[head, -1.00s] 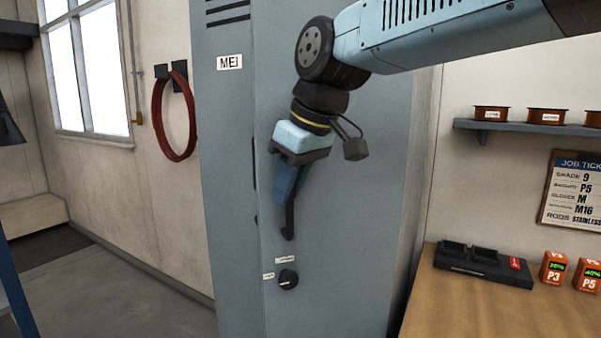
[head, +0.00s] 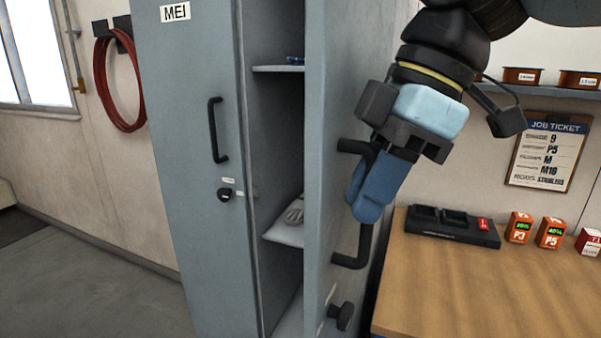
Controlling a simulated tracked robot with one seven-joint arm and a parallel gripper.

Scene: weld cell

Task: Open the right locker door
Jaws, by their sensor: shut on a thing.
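The right locker door (head: 332,150) stands swung open toward me and to the right, seen at a steep angle. Its black bar handle (head: 352,262) is on the face turned to the right, with a dark knob (head: 342,316) below it. My gripper (head: 364,200) has blue fingers closed on the upper part of this handle; the fingers hide part of the bar. The left locker door (head: 185,120), labelled MEI, is closed, with its own black handle (head: 216,130) and knob (head: 224,194). The open right compartment shows a shelf (head: 280,69) and a grey item (head: 294,213).
A wooden workbench (head: 470,275) is close to the right of the open door, carrying a black charger (head: 452,227) and several orange boxes (head: 520,227). A job ticket board (head: 549,150) hangs behind it. Floor (head: 75,280) is clear at the left.

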